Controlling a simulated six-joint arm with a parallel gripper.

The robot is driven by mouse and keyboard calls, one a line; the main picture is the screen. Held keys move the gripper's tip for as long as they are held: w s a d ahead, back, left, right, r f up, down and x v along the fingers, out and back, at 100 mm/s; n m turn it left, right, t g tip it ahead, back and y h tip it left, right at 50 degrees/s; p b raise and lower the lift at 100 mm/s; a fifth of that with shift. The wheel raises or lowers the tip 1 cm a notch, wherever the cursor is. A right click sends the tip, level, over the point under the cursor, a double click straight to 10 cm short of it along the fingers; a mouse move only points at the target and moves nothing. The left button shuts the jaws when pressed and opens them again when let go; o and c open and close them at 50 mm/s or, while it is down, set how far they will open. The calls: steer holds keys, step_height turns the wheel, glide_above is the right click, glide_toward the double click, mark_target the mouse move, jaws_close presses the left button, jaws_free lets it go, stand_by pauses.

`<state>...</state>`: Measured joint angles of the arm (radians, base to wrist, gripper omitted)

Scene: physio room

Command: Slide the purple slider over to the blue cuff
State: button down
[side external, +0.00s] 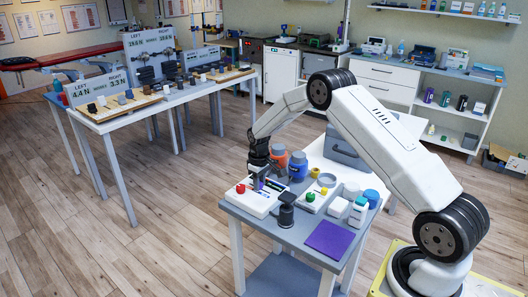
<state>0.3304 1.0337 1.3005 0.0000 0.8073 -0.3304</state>
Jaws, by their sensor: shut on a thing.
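My gripper (258,181) points down over a white board (251,207) at the left end of the near table. It is shut on the purple slider (257,185), of which only a small purple patch shows between the fingers. A small red knob (240,188) sits at the board's left end. A bluish part (272,187) shows on the board just right of my gripper; it is too small to tell surely whether it is the blue cuff. The gap between slider and cuff cannot be made out.
A black post-like object (286,213) stands close in front of the board. Orange (279,155) and blue (298,166) containers stand just behind. A purple pad (329,239) lies near the front edge.

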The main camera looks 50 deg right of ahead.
mark_target(269, 193)
steer(key=shift+s, duration=2.05)
steer(key=shift+c, duration=2.4)
jaws_free()
steer(key=shift+r, duration=0.1)
steer(key=shift+r, duration=0.25)
step_height(269, 193, up, 7)
steer(key=shift+a+r, duration=0.1)
